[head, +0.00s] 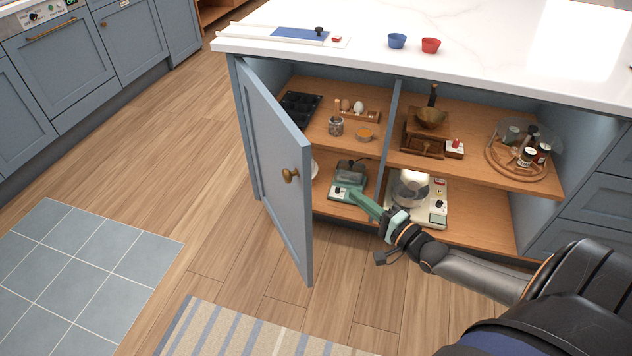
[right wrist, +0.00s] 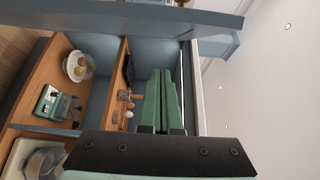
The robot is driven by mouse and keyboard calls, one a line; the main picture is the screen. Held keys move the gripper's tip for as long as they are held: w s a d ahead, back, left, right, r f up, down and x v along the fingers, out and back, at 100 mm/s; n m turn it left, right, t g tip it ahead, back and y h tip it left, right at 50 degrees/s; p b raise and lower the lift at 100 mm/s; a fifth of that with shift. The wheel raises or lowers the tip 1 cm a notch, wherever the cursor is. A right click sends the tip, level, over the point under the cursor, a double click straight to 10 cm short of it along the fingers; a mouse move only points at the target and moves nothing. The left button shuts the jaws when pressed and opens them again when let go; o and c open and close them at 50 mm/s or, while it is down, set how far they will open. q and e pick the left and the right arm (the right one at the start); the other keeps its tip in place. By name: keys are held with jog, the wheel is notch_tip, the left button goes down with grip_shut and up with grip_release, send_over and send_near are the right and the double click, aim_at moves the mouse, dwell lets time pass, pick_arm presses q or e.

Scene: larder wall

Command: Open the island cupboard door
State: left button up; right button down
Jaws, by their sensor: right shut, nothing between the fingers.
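The island cupboard door (head: 275,165) is blue-grey with a round brass knob (head: 290,176). It stands wide open, swung out from its left edge, and the shelves behind it show. In the right wrist view the door (right wrist: 130,14) runs along the top. My right gripper (head: 357,197) has green fingers, shut and empty. It is in front of the lower left compartment, on the inner side of the door, apart from the knob. The fingers also show in the right wrist view (right wrist: 160,98). My left gripper is not in view.
The island (head: 480,35) has a white top with blue (head: 397,41) and red (head: 431,45) bowls. Inside are a green appliance (head: 346,180), a white mixer (head: 418,192) and a round wooden tray (head: 500,162). A striped rug (head: 235,330) lies on the floor. The floor left of the door is clear.

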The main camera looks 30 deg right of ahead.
jog(key=w+a+b, duration=0.1)
jog(key=w+a, duration=0.4)
jog(key=w, duration=0.3)
jog(key=shift+w+a, duration=0.15)
jog(key=shift+w, duration=0.25)
jog(key=shift+a, duration=0.15)
